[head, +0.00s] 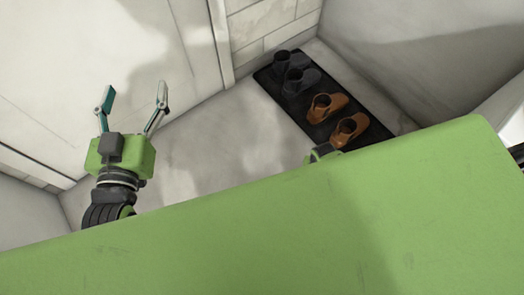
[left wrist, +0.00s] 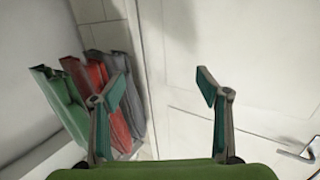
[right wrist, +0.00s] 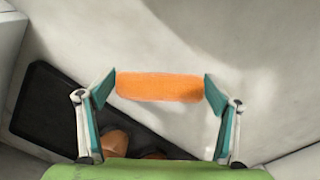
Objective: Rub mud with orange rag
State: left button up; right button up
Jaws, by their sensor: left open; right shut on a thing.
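The orange rag (right wrist: 160,87) shows in the right wrist view as a rounded bar across the gap between the teal fingertips. My right gripper (right wrist: 158,90) is shut on it, above the pale floor. The rag is out of sight in the head view, where my own green body covers most of the right arm. My left gripper (head: 135,92) is open and empty in the head view, in front of the pale wall. Its spread fingers also show in the left wrist view (left wrist: 161,88). I cannot pick out mud with certainty; the floor has only soft grey patches.
A black mat (head: 385,135) at the back holds dark shoes (head: 292,72) and brown shoes (head: 335,115). Green, red and grey folded items (left wrist: 90,80) stand by the wall in the left wrist view. A white door (left wrist: 265,60) has a handle. The middle floor (head: 225,140) is clear.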

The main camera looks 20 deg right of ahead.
pick_arm(q)
jog(key=shift+s+a+f+g+y+p, duration=0.2)
jog(key=shift+f+g, duration=0.25)
jog(key=shift+f, duration=0.35)
jog(key=shift+s+a+f+g+y+p, duration=0.15)
jog(key=shift+f+g, duration=0.25)
jog(key=shift+f, duration=0.4)
jog(key=shift+s+a+f+g+y+p, duration=0.2)
jog(key=shift+f+g, duration=0.25)
jog(key=shift+f, duration=0.35)
